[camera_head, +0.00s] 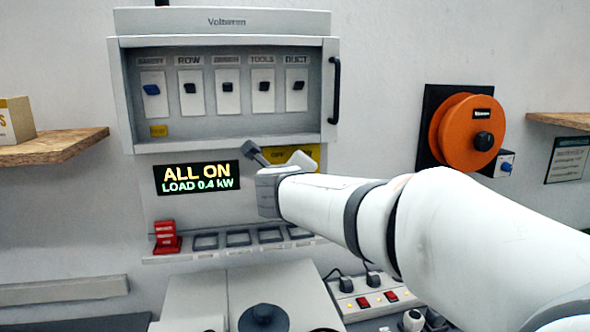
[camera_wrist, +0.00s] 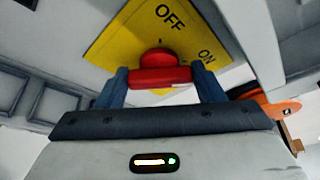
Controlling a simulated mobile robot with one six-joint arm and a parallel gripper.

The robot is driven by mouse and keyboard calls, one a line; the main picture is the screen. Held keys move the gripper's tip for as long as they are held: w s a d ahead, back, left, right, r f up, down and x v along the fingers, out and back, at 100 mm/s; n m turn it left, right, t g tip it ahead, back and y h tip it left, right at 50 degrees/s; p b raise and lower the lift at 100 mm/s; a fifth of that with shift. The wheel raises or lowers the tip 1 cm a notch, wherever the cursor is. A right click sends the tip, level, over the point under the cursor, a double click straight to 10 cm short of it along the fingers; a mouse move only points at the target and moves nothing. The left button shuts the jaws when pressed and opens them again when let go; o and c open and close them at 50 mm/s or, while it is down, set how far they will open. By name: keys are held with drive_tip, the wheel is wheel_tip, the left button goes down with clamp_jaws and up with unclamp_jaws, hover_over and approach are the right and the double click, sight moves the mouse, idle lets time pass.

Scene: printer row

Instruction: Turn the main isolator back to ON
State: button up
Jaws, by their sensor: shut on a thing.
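The main isolator is a red handle (camera_wrist: 160,75) on a yellow plate (camera_wrist: 130,38) marked OFF and ON. My gripper (camera_wrist: 160,85) is shut on the red handle, with a blue-grey finger at each end of its bar. In the wrist view the bar lies nearly level, OFF is above it and ON is up to the right. Where the handle points cannot be told for sure. In the head view my gripper (camera_head: 275,156) is in front of the yellow plate (camera_head: 310,152) and hides the handle. The display (camera_head: 197,178) reads ALL ON, LOAD 0.4 kW.
Above is a grey breaker panel (camera_head: 225,130) with several switches and a black side handle (camera_head: 335,90). Below, a ledge holds a red block (camera_head: 166,238) beside empty slots. An orange reel (camera_head: 465,132) hangs at right. Wooden shelves (camera_head: 60,145) flank the panel.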

drive_tip(key=shift+m+p, duration=0.35)
drive_tip(key=shift+m, duration=0.05)
idle(0.4)
drive_tip(key=o, duration=1)
drive_tip(key=v, duration=0.7)
drive_tip(key=shift+s+r, duration=0.3)
drive_tip(key=shift+s, duration=0.05)
